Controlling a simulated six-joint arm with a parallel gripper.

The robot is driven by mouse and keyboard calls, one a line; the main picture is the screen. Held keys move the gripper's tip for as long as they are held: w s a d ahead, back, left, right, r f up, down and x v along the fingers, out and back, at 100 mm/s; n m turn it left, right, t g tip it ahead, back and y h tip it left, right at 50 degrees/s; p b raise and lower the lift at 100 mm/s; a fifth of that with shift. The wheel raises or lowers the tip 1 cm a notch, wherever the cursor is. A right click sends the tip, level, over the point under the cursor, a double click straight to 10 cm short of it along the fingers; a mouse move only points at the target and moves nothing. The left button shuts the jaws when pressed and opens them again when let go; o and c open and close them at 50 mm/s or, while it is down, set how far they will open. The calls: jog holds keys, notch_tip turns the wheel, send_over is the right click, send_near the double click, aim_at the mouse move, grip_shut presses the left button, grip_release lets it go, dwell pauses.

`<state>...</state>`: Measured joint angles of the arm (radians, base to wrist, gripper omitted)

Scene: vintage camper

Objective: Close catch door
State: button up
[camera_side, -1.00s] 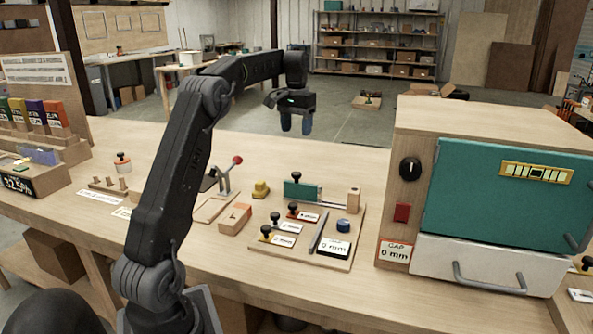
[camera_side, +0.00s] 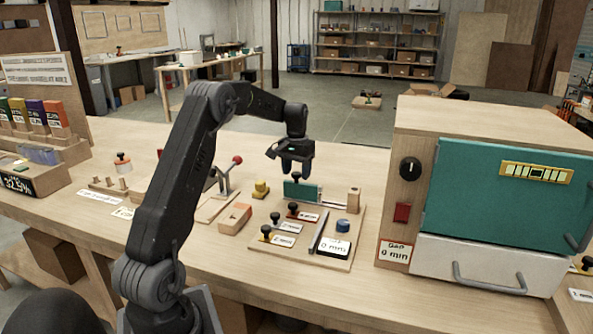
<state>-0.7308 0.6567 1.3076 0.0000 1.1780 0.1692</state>
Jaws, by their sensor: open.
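A small teal panel (camera_side: 303,193) with a black knob (camera_side: 297,176) stands upright at the back of a wooden board (camera_side: 262,244). A pale rail runs from it to the right towards a wooden post (camera_side: 353,199), with a gap between panel and post. I cannot tell whether this panel or the large teal cabinet door (camera_side: 500,205) is the catch door. My gripper (camera_side: 294,169) is open, pointing down just above the small panel, its fingers at the knob. I cannot tell whether they touch it. The gripper holds nothing visible.
Several black-knobbed pieces, a blue round piece (camera_side: 343,226) and a metal strip (camera_side: 318,230) sit on the board. A red-knobbed lever (camera_side: 229,174) and a yellow block (camera_side: 261,189) stand to its left. The wooden cabinet (camera_side: 412,150) stands close on the right.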

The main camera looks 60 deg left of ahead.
jog(key=shift+c, duration=0.2)
grip_shut()
dwell(0.4)
